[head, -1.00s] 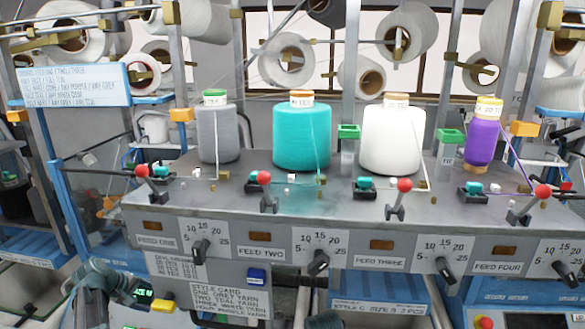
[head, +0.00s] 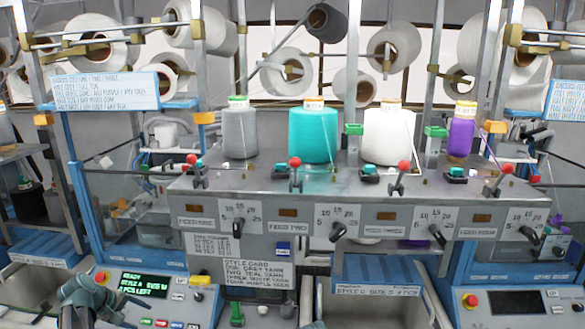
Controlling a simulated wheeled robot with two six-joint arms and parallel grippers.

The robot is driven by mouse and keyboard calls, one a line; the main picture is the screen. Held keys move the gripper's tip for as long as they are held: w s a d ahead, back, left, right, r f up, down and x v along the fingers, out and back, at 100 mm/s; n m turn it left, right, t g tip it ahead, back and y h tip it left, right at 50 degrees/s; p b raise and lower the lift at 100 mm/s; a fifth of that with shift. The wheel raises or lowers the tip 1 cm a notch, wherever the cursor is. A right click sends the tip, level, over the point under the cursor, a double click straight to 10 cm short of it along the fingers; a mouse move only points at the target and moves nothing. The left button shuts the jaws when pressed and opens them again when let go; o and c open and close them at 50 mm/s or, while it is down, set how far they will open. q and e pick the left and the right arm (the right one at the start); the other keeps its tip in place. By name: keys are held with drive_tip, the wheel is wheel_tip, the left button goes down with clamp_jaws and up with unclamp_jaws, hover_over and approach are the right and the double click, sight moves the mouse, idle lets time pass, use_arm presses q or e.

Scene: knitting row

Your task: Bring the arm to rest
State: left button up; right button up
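One arm of mine shows at the lower left, with its dark grey gripper (head: 88,292) in front of the control panel (head: 150,300). I cannot make out whether its fingers are open or shut, and no held thing is visible. A small grey tip at the bottom edge centre may be part of my other arm; no right gripper can be made out. On the machine's grey top (head: 330,183) stand a grey yarn cone (head: 240,134), a teal cone (head: 313,136), a white cone (head: 388,137) and a purple cone (head: 461,138), all upright and apart from my arm.
Several red-knobbed levers, such as one at feed two (head: 295,163), stand along the machine's front edge. Dials (head: 238,228) sit below them. A style card (head: 254,274) hangs under the front. Blue-edged bins (head: 377,272) and a second panel (head: 520,305) lie lower down.

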use_arm(q)
drive_tip(key=s+d+f+m+g+b, duration=0.2)
drive_tip(key=d+f+m, duration=0.15)
drive_tip(key=d, duration=0.85)
drive_tip(key=s+d+f+m+g+b, duration=0.2)
drive_tip(key=s+d+f+m+b, duration=0.15)
drive_tip(key=d, duration=0.75)
drive_tip(key=s+d+f+m+g+y+b, duration=0.1)
drive_tip(key=s+d+f+m+y+b, duration=0.1)
drive_tip(key=s+d, duration=0.5)
drive_tip(key=s+d+f+m+y+b, duration=0.2)
drive_tip(key=s+d+f+m, duration=0.3)
drive_tip(key=s+d, duration=0.3)
drive_tip(key=shift+s+d+m+g+y+b, duration=0.3)
drive_tip(key=shift+d+m+g+y+b, duration=0.15)
drive_tip(key=shift+d+m, duration=0.5)
use_arm(e)
wheel_tip(320, 180, down, 11)
drive_tip(key=shift+w+d, duration=0.15)
drive_tip(key=shift+w, duration=0.15)
